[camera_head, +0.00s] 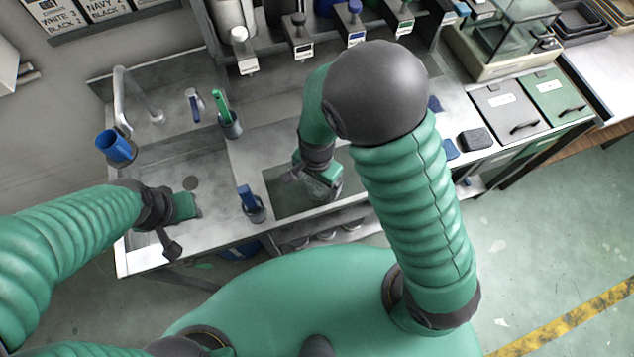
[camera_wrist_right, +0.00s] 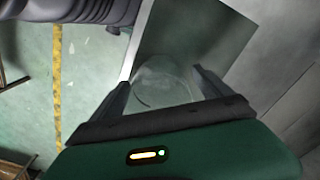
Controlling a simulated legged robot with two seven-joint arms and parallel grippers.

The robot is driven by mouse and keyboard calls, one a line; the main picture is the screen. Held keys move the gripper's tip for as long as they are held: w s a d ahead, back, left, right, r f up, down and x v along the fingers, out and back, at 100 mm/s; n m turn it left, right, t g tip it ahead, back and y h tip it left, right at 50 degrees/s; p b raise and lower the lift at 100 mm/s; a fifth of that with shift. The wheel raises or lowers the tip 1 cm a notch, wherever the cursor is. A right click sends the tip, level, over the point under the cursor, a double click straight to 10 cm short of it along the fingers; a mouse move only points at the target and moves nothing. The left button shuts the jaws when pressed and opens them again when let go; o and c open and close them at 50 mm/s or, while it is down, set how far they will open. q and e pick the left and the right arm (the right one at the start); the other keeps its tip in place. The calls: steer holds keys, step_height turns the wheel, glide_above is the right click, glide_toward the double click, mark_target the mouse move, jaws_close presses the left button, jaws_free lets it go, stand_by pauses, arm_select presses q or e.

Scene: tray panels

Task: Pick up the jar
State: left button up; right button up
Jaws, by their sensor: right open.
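A clear glass jar (camera_wrist_right: 162,88) shows faintly between the fingers of my right gripper (camera_wrist_right: 163,72) in the right wrist view. The fingers are spread, one on each side of it, and I see no firm contact. In the head view my right gripper (camera_head: 297,174) is low over the dark grey mat, and a glassy shape that looks like the jar (camera_head: 318,189) is partly hidden by it. My left gripper (camera_head: 178,232) is over the sink's front part at left; its finger gap is not clear.
A blue cup (camera_head: 115,147) stands by the tap at left. Holders with a green brush (camera_head: 221,104) and a blue-handled tool (camera_head: 248,198) stand near the mat (camera_head: 280,201). Dispensers line the back. Lidded grey (camera_head: 505,108) and green (camera_head: 553,93) bins are at right.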

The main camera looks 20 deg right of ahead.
steer(key=c, duration=1.8)
steer(key=shift+o, duration=0.2)
